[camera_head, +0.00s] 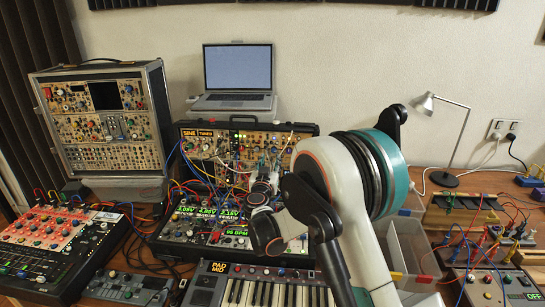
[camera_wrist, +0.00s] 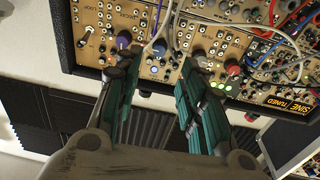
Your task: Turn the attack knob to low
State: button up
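My gripper (camera_wrist: 162,56) is open, its two teal fingers apart and nothing held between them. I cannot read which knob is the attack knob, nor tell whether a finger touches one. In the head view my gripper (camera_head: 263,181) is partly hidden at the case labelled SINE TUNED (camera_head: 198,142).
Patch cables (camera_head: 205,178) hang across the case front, and several run close to the fingers. A lower green-labelled case (camera_head: 190,225) and a keyboard (camera_head: 260,288) stand in front. A laptop (camera_head: 238,68) is behind. A clear bin (camera_head: 410,240) is right of my arm.

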aim_at(273, 151)
jog(key=w, duration=0.2)
jog(key=w+b, duration=0.1)
jog(key=w, duration=0.4)
jog(key=shift+w+d+b, duration=0.3)
jog(key=shift+w, duration=0.05)
grip_shut()
